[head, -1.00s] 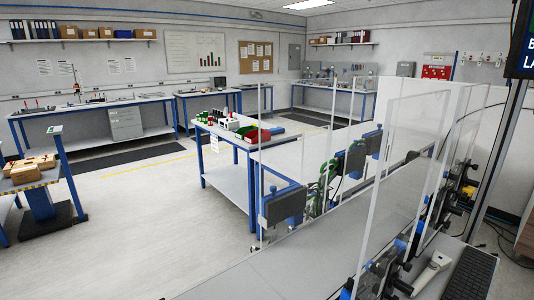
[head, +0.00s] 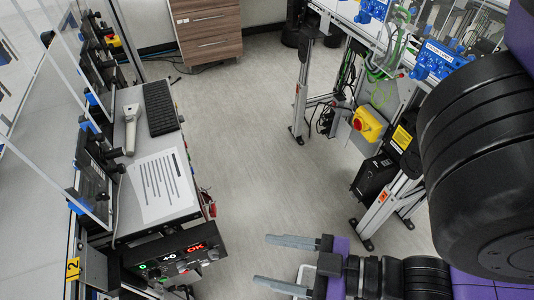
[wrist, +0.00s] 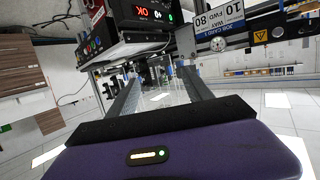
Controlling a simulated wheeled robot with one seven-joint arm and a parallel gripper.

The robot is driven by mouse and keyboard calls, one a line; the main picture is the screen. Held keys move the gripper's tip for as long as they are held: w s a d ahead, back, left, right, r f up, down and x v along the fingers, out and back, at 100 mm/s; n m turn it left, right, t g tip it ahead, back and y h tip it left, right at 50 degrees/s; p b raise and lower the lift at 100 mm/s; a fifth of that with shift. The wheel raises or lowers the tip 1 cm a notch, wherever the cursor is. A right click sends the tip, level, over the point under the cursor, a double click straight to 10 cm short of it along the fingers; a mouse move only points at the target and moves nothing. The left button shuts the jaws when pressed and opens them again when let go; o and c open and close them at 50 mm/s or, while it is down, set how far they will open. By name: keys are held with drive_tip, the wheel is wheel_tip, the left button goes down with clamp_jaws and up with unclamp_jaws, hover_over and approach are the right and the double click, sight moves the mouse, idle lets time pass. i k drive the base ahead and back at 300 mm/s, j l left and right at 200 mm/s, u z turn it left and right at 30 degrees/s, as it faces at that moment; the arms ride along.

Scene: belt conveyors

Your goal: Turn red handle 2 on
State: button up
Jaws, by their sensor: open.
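My gripper (head: 262,259) reaches in from the lower right of the head view. Its two grey fingers are apart with nothing between them, pointing left toward a black control panel (head: 170,258). The gripper also shows in the wrist view (wrist: 160,74), open and empty. The panel has small knobs and a lit display reading OK in red. It appears upside down at the top of the wrist view (wrist: 150,14). A small red part (head: 212,210) shows on the bench side above the panel; I cannot tell if it is a handle. I cannot make out red handle 2 for certain.
A bench at left holds a paper sheet (head: 160,187), a scanner (head: 131,130) and a keyboard (head: 160,108). Clear floor (head: 250,150) lies between.

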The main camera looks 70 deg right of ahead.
sight(357, 125)
drive_tip(key=z, duration=2.55)
